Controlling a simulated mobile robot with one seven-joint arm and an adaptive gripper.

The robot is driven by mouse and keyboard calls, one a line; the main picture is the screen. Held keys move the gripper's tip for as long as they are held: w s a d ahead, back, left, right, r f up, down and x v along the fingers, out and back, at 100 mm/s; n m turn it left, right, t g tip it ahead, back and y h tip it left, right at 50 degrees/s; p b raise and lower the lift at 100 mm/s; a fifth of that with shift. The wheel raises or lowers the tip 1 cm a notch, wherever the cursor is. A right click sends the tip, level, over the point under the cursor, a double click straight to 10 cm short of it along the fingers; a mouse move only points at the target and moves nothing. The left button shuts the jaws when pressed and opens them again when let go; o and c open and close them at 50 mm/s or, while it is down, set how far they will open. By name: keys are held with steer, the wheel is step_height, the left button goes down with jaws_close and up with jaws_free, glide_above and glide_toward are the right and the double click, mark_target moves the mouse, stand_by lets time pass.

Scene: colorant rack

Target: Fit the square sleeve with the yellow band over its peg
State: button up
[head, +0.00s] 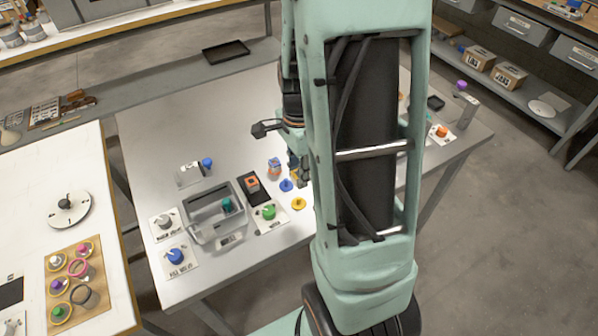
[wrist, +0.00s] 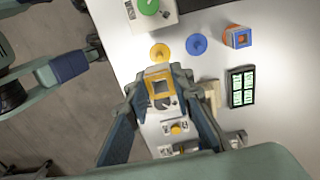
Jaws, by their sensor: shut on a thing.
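My gripper (wrist: 161,88) is shut on the square sleeve with the yellow band (wrist: 158,74), as the wrist view shows. The sleeve's square opening faces the wrist camera. A pale plate with a yellow-topped fixture (wrist: 176,128) lies just below the held sleeve in the wrist picture, between my fingers. I cannot tell its shape well, or how high the sleeve is above the surface. In the head view my arm hides the plate and most of my gripper.
A yellow disc (wrist: 160,52), a blue disc (wrist: 196,45) and an orange-and-blue sleeve (wrist: 238,37) stand nearby. A black device with green panels (wrist: 242,86) lies to the right. A grey bin (head: 216,240) and several knobbed plates, one with a green knob (head: 268,211), occupy the table's left front.

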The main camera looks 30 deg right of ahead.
mark_target(299, 198)
steer(key=shift+f+b, duration=2.15)
steer(key=shift+f, duration=0.8)
steer(key=shift+f+b, duration=1.4)
steer(key=shift+f, duration=0.5)
steer(key=o, duration=0.9)
steer(key=shift+o, duration=0.2)
